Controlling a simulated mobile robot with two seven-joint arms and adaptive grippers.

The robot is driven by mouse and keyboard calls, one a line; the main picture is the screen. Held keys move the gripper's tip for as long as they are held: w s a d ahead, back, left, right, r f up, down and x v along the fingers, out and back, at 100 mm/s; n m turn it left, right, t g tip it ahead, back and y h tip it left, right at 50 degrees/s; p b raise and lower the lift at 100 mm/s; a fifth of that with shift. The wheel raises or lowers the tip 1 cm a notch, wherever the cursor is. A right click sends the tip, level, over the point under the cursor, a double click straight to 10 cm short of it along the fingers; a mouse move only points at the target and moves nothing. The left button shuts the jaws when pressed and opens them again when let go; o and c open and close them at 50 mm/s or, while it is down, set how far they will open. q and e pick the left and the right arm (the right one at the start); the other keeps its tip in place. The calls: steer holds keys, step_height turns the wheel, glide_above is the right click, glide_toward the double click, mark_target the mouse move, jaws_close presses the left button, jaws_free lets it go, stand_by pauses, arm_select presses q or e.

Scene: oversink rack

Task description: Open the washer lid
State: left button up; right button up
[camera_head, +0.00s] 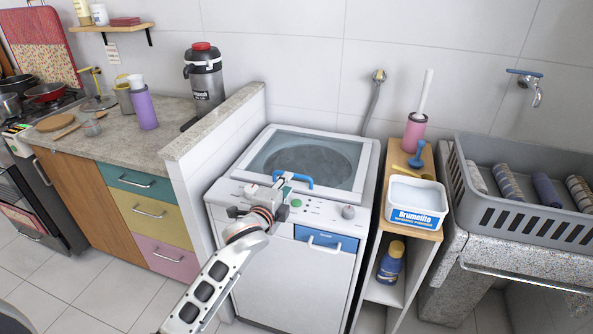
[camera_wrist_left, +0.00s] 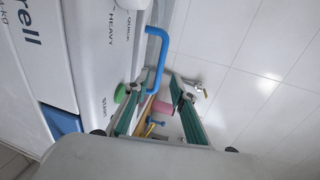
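The white top-loading washer (camera_head: 290,262) stands in the middle of the head view. Its lid (camera_head: 318,150), with a dark see-through window, is down. A blue handle (camera_head: 297,178) sits at the lid's front edge; it also shows in the left wrist view (camera_wrist_left: 158,55). My left gripper (camera_head: 280,186) is over the control panel, close to the handle's left part. In the left wrist view its two teal-padded fingers (camera_wrist_left: 158,85) are apart, with the handle at the gap between the tips. I cannot tell whether they touch it. My right gripper is out of view.
A low wall (camera_head: 215,122) borders the washer on the left. A narrow shelf (camera_head: 412,225) on the right holds a white tub (camera_head: 417,196) and a pink brush holder (camera_head: 414,132). A grey basket (camera_head: 520,195) sits farther right. The wall behind has a tap (camera_head: 379,76).

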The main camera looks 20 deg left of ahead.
arm_select(q)
steer(key=shift+w+f, duration=0.1)
steer(key=shift+w, duration=0.35)
steer(key=w, duration=0.2)
steer(key=w+f+b, duration=0.1)
steer(key=w, duration=0.1)
steer(key=shift+w+d, duration=0.1)
steer(key=shift+w, duration=0.25)
steer(key=shift+w+f, duration=0.15)
steer(key=shift+w, duration=0.5)
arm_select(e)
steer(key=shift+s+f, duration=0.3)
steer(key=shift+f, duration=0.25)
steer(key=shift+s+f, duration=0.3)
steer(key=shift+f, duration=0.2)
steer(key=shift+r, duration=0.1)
arm_select(q)
jaws_close()
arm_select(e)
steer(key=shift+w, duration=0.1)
